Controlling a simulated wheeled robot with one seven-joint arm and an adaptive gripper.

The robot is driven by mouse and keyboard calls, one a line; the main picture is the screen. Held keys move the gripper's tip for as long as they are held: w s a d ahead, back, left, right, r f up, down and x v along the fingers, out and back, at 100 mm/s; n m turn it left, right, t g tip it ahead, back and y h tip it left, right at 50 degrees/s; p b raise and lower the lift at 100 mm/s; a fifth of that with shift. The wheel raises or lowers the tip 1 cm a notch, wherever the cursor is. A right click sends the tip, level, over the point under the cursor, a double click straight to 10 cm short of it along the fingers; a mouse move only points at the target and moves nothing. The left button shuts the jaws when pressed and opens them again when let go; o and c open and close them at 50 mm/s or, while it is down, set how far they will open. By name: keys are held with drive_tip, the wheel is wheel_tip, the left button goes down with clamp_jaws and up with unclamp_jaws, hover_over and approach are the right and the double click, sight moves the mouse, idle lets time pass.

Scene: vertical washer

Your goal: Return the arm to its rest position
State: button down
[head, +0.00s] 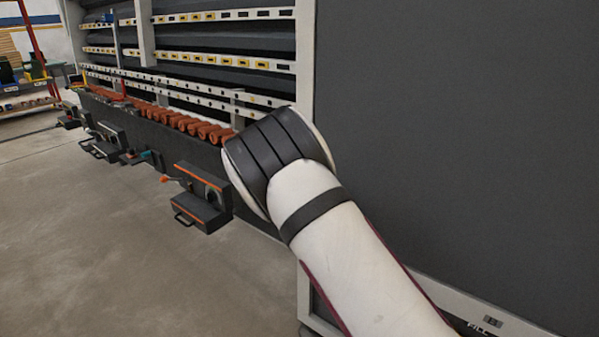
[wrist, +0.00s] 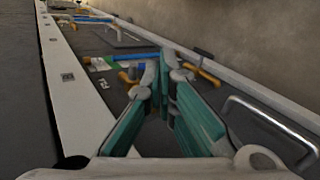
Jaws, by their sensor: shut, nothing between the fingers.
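My gripper (wrist: 158,75) shows in the wrist view, with its two teal-padded fingers drawn together at the tips and nothing between them. In the head view my white arm with black bands (head: 340,235) reaches up from the lower right. Its joint is in front of the machine's edge, and the gripper is hidden there.
A large dark grey panel (head: 450,120) fills the right of the head view. A row of orange cylinders (head: 190,124) and several black boxes with handles (head: 203,200) line the machine's front. Bare floor (head: 90,240) lies left. A metal handle (wrist: 270,122) is right of my fingers.

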drive_tip(key=s+r+n+t+y, duration=0.1)
drive_tip(key=s+r+y, duration=0.35)
drive_tip(key=r, duration=0.65)
drive_tip(key=s+r+n+t+y, duration=0.1)
drive_tip(key=s+r+y, duration=0.35)
drive_tip(key=r, duration=0.75)
drive_tip(key=s+d+r+n+t+h, duration=0.1)
drive_tip(key=s+r+n+t, duration=0.1)
drive_tip(key=s, duration=0.7)
drive_tip(key=s+d+r+n+t, duration=0.1)
drive_tip(key=s+r+t, duration=0.2)
drive_tip(key=s, duration=0.6)
wheel_tip(320, 180, up, 35)
drive_tip(key=t+p, duration=0.3)
drive_tip(key=p, duration=3)
drive_tip(key=shift+w+n+t, duration=0.2)
drive_tip(key=shift+n+t, duration=0.1)
drive_tip(key=shift+t, duration=0.1)
drive_tip(key=shift+d, duration=0.1)
